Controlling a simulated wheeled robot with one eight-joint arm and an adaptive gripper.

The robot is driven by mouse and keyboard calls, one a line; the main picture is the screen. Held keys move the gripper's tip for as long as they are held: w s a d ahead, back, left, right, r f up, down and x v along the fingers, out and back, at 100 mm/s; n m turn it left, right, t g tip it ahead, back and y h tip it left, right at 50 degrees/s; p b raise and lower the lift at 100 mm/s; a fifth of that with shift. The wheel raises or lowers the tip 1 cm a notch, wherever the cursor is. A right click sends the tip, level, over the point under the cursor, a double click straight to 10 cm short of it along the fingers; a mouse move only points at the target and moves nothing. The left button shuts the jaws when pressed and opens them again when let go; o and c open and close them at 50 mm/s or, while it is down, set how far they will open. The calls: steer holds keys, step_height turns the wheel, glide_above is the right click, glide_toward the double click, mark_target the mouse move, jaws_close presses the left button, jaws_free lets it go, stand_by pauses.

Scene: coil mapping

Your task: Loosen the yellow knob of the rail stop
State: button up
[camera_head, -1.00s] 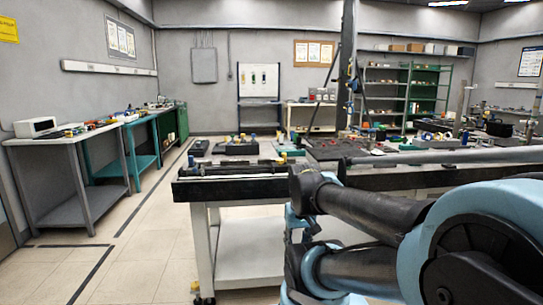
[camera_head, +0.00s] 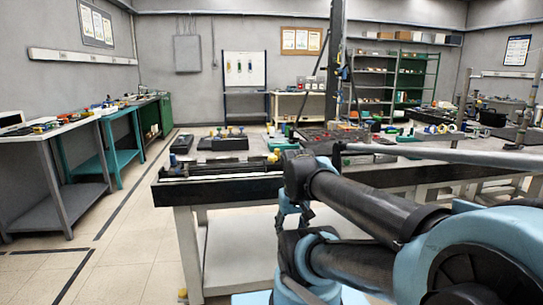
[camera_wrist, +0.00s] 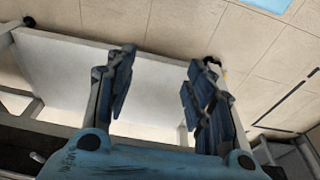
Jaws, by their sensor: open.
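A small yellow knob-like part (camera_head: 277,153) shows at the right end of a dark rail (camera_head: 222,168) along the near edge of the workbench. It is small, and I cannot make out the rail stop's shape; my arm stands close to its right in the picture. A blue knob-like part (camera_head: 173,159) is at the rail's left end. In the wrist view my gripper (camera_wrist: 160,75) is open and empty, its two dark blue fingers wide apart. The wrist view shows the bench's white lower shelf (camera_wrist: 150,75) and floor beyond the fingers, but no knob.
The workbench (camera_head: 165,192) has a dark edge and stands just in front of me. Black blocks with coloured knobs (camera_head: 223,143) sit behind the rail. A grey side bench (camera_head: 50,150) stands at the left. Tiled floor (camera_head: 125,250) between the benches is free.

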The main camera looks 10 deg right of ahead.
steer(key=w+r+m+g, duration=0.1)
steer(key=w+r+m, duration=0.6)
steer(key=w+r, duration=1.05)
steer(key=m+g, duration=0.1)
steer(key=m, duration=0.7)
glide_toward(272, 157)
steer(key=f, duration=0.8)
steer(key=shift+w+f, duration=0.3)
steer(key=shift+w, duration=0.05)
steer(key=c, duration=1.1)
